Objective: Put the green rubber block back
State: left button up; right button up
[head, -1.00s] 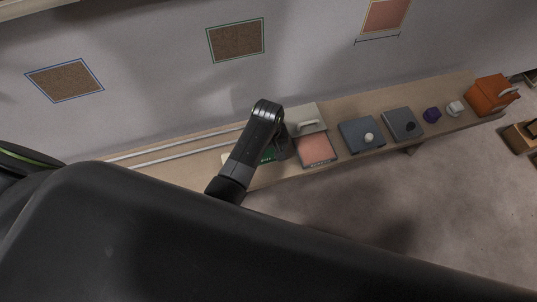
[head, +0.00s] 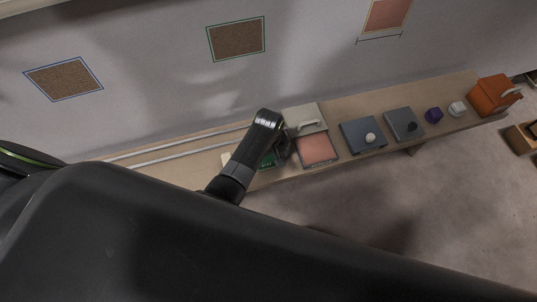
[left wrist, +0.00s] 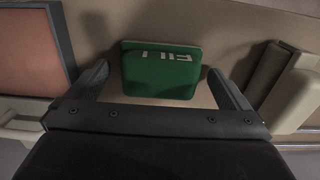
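A green block (left wrist: 162,72) with white lettering lies on the bench, in the middle of the left wrist view. In the head view the green block (head: 268,160) is partly hidden behind my left arm. My left gripper (left wrist: 158,68) is open, with one finger on each side of the block and visible gaps to both. I cannot tell how high the fingers are above the bench. In the head view my left gripper (head: 284,150) is small and dark beside the block. My right gripper is in neither view.
A pink pad in a dark tray (head: 317,150) and a pale piece with a handle (head: 304,117) stand close to the gripper. Grey-blue boards (head: 358,144) and an orange box (head: 492,96) are farther right along the bench (head: 340,107). Pale rods (head: 180,147) lie at left.

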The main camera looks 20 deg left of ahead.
aim_at(268, 157)
pick_arm(q)
notch_tip(268, 157, up, 12)
jog(key=p, duration=0.1)
jog(key=shift+p, duration=0.35)
jog(key=shift+s, duration=0.15)
dwell(0.5)
